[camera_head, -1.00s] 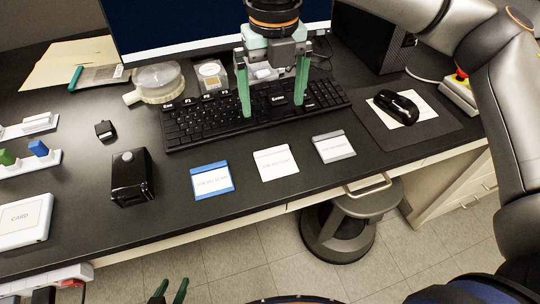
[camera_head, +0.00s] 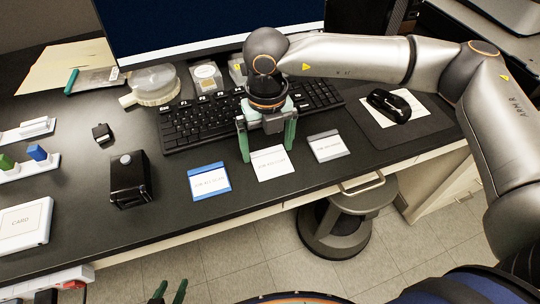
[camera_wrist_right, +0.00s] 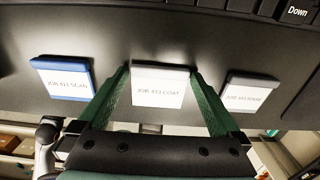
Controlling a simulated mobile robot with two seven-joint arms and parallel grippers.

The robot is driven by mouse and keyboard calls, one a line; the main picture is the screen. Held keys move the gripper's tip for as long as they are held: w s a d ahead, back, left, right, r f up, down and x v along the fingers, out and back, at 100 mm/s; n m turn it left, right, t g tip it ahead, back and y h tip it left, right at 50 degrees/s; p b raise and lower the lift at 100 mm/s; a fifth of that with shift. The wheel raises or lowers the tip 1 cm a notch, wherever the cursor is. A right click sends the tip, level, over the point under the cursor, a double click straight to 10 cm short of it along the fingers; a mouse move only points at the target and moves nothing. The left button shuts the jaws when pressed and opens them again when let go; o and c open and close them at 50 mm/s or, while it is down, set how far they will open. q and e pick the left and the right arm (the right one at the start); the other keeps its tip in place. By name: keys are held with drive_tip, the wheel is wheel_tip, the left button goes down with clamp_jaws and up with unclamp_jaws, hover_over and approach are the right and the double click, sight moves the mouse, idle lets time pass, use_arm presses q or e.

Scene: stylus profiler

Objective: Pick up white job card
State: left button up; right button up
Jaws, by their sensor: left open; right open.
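The white job card (camera_head: 272,164) lies flat on the black desk near its front edge, between the blue job card (camera_head: 210,182) and the grey job card (camera_head: 329,146). In the right wrist view the white card (camera_wrist_right: 159,88) reads "JOB 433 COAT" and shows between the open fingers. My right gripper (camera_head: 267,153) is open and empty, pointing down above the white card's far part. Its height above the card is hard to tell. My left gripper (camera_head: 169,293) is open and empty at the bottom of the head view, off the desk.
A keyboard (camera_head: 190,127) lies behind the cards, and a black box (camera_head: 131,180) stands left of the blue card. A mouse (camera_head: 394,106) sits on a pad at right. A stool (camera_head: 340,225) stands below the desk's front edge.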

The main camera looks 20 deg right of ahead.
sight(279, 175)
drive_tip(key=c, duration=0.9)
drive_tip(key=shift+c, duration=0.2)
drive_tip(key=shift+r, duration=0.1)
drive_tip(key=shift+r, duration=0.6)
drive_tip(key=s+d+r+b, duration=0.1)
drive_tip(key=s+r+b, duration=0.1)
drive_tip(key=s+r, duration=0.9)
drive_tip(key=s, duration=0.3)
drive_tip(key=shift+d+r, duration=0.2)
drive_tip(key=shift+r, duration=0.1)
